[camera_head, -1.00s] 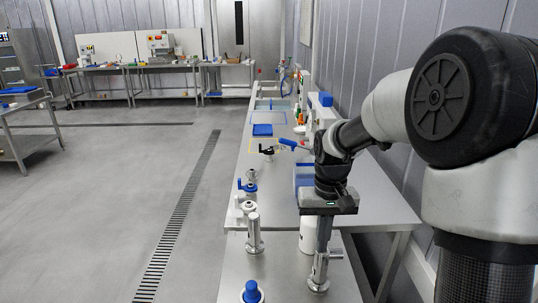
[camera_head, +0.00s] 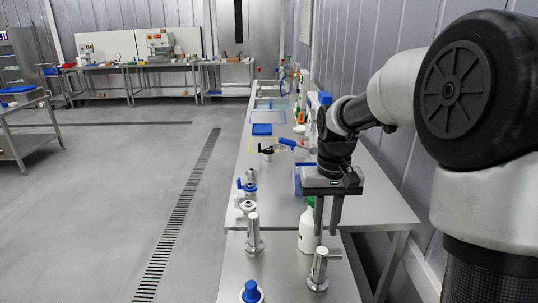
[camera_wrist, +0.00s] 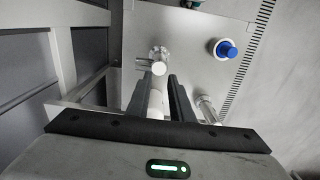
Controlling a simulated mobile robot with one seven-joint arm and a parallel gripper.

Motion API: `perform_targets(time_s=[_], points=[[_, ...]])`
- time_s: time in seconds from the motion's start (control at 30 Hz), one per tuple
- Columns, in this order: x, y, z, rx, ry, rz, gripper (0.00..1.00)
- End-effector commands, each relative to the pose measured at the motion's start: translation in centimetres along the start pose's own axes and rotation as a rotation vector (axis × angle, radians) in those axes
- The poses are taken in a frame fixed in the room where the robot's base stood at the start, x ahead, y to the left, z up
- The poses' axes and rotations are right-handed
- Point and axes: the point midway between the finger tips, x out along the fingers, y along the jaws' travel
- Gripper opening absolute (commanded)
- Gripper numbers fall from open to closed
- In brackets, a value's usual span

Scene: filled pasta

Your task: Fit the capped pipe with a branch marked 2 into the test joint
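A silver capped pipe with a side branch (camera_head: 318,268) stands upright at the front right of the near table, its branch pointing right. In the wrist view this pipe (camera_wrist: 158,90) shows between the fingers. My gripper (camera_head: 328,232) is open, its two fingers pointing down, above and slightly behind the pipe's top in the head view. The fingers (camera_wrist: 158,80) look apart from the pipe. A second silver upright pipe (camera_head: 254,238) stands to the left and shows in the wrist view (camera_wrist: 208,110). No number is readable, and I cannot tell which fitting is the test joint.
A white fitting with a blue cap (camera_head: 251,292) stands at the front left. A white bottle (camera_head: 306,232) stands behind the pipe. Blue-handled (camera_head: 247,186) and black-handled (camera_head: 266,152) valves stand farther back. A grey wall runs along the right.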

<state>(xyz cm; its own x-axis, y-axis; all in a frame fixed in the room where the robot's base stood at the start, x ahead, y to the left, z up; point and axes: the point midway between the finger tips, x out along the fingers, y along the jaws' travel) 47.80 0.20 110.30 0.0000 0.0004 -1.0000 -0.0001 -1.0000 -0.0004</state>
Motion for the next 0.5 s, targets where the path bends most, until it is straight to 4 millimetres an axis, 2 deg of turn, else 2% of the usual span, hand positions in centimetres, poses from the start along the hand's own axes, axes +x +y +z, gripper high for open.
perform_targets(time_s=[0.03, 0.3, 0.5], points=[[-1.5, 0.0, -0.1, 0.0, 0.005, 0.0, 0.2], [-8.1, 0.0, -0.1, 0.0, 0.004, 0.0, 0.2], [-11.4, 0.0, 0.0, 0.0, 0.001, -0.001, 0.2]])
